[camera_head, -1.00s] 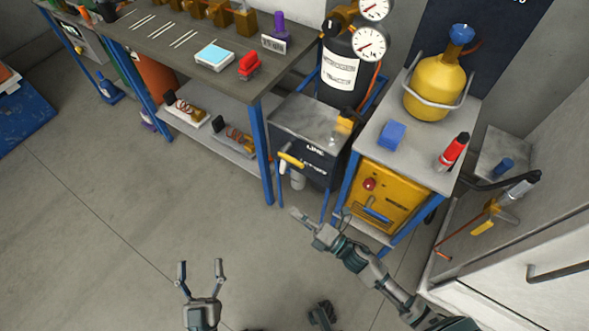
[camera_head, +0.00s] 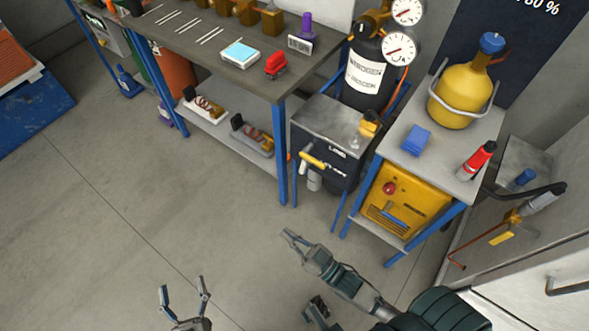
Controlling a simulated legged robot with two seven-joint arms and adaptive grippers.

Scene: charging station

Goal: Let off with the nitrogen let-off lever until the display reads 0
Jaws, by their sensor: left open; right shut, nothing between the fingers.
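The nitrogen cylinder (camera_head: 365,72) is dark with a white label and two round gauges (camera_head: 399,48) on top. In front of it stands a dark box with a grey top (camera_head: 330,122). A yellow-handled lever (camera_head: 312,160) sits on the box's front, and another yellow handle (camera_head: 369,124) on its top right. I cannot tell which is the let-off lever. The display (camera_head: 535,18) is a dark panel, partly cut off at the top; "80 %" shows. My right gripper (camera_head: 286,236) is shut and empty, below and apart from the front lever. My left gripper (camera_head: 183,286) is open and empty above the floor.
A workbench (camera_head: 245,75) with a lower shelf stands left of the box. A table at right holds a yellow flask (camera_head: 460,98), a blue block (camera_head: 416,140) and a red bottle (camera_head: 477,160), with a yellow unit (camera_head: 405,203) beneath. The floor in front is clear.

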